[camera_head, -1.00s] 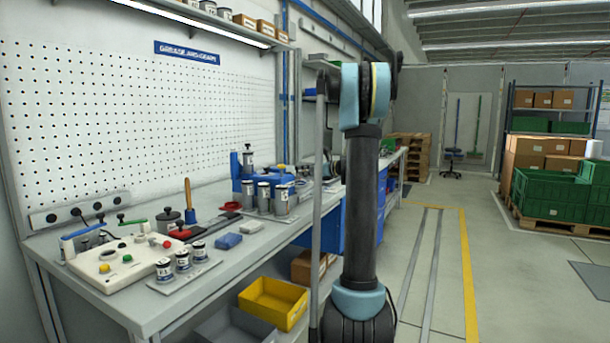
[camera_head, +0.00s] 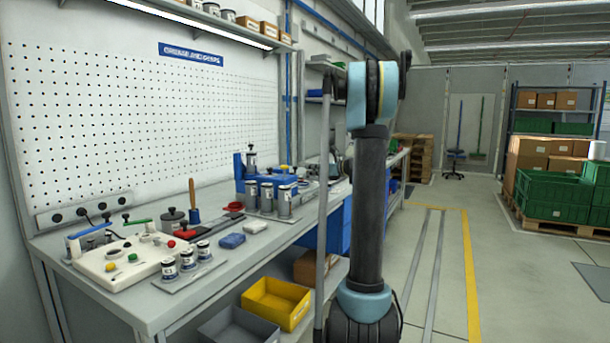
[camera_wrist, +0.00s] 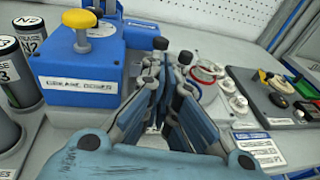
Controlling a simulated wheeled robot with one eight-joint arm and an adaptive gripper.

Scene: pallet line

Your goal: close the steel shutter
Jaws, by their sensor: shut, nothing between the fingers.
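I cannot make out a steel shutter for certain in either view. My gripper (camera_wrist: 168,68) is shut and empty in the wrist view, its blue-grey fingers pointing over the bench. A blue box labelled as a grease doser (camera_wrist: 82,72), with a yellow knob (camera_wrist: 80,22) on top, stands just left of the fingers. In the head view my own arm hides most of the gripper, over the far part of the bench (camera_head: 165,300).
Labelled grey canisters (camera_wrist: 15,75) stand left of the blue box. A red-and-white item (camera_wrist: 207,72) and a dark button panel (camera_wrist: 285,100) lie to the right.

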